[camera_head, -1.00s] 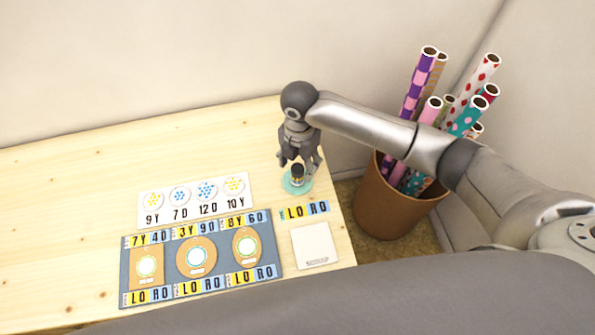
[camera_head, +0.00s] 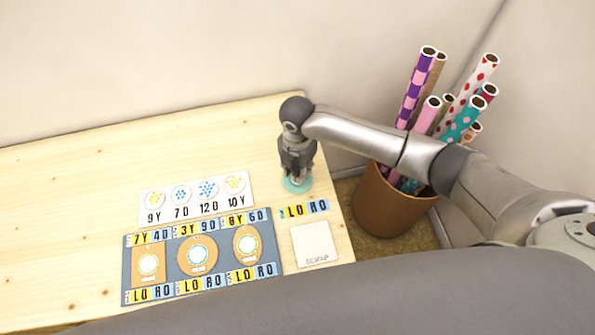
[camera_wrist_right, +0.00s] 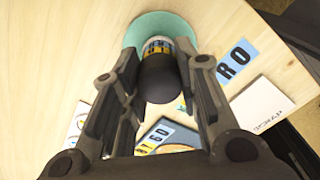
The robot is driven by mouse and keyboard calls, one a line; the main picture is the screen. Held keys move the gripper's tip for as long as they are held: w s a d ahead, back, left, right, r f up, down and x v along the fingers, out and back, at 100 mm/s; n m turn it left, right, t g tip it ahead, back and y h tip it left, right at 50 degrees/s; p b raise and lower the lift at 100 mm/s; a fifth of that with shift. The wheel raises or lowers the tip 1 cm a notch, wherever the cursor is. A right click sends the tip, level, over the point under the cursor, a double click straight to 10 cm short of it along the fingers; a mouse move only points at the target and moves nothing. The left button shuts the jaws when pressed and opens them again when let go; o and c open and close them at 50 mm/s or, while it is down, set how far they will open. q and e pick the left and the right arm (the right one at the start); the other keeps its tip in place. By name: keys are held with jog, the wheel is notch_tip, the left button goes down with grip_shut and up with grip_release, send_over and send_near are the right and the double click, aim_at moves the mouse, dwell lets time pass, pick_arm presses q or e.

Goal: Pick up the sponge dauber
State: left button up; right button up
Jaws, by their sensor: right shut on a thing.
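The sponge dauber (camera_wrist_right: 159,76) has a dark rounded top and a band with yellow and blue marks. It stands on a round teal coaster (camera_head: 290,187), which also shows in the right wrist view (camera_wrist_right: 143,26). My right gripper (camera_head: 297,177) points down over the coaster and its fingers hide most of the dauber in the head view. In the right wrist view the fingers (camera_wrist_right: 163,65) are closed on the dauber from both sides. I cannot tell whether the dauber's base touches the coaster. My left gripper is not in view.
A blue-grey board (camera_head: 217,278) with tan tags lies to the left, with a white dotted card (camera_head: 220,205) behind it. A LO RO strip (camera_head: 304,210) and a white scrap pad (camera_head: 314,244) lie near the table's right edge. A brown bin (camera_head: 392,212) holds wrapping rolls.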

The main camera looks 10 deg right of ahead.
aim_at(297, 166)
jog(key=shift+r, duration=0.45)
notch_tip(297, 166, up, 2)
jog(key=shift+r, duration=0.15)
jog(key=s+a+r+b, duration=0.1)
jog(key=s+r, duration=0.3)
jog(key=r, duration=0.1)
jog(key=shift+s+a+r, duration=0.2)
jog(key=shift+s+r, duration=0.15)
jog(key=s+r, duration=0.1)
jog(key=s, duration=0.1)
jog(key=s+a+r, duration=0.1)
jog(key=s, duration=0.2)
jog(key=s+a+r+b, duration=0.1)
jog(key=s, duration=0.1)
jog(key=shift+s+a+r, duration=0.1)
jog(key=shift+s+r, duration=0.1)
jog(key=shift+r, duration=0.05)
jog(key=shift+s+a+r, duration=0.15)
jog(key=shift+s+r, duration=0.2)
jog(key=shift+s, duration=0.35)
jog(key=o, duration=0.4)
jog(key=shift+c, duration=1.6)
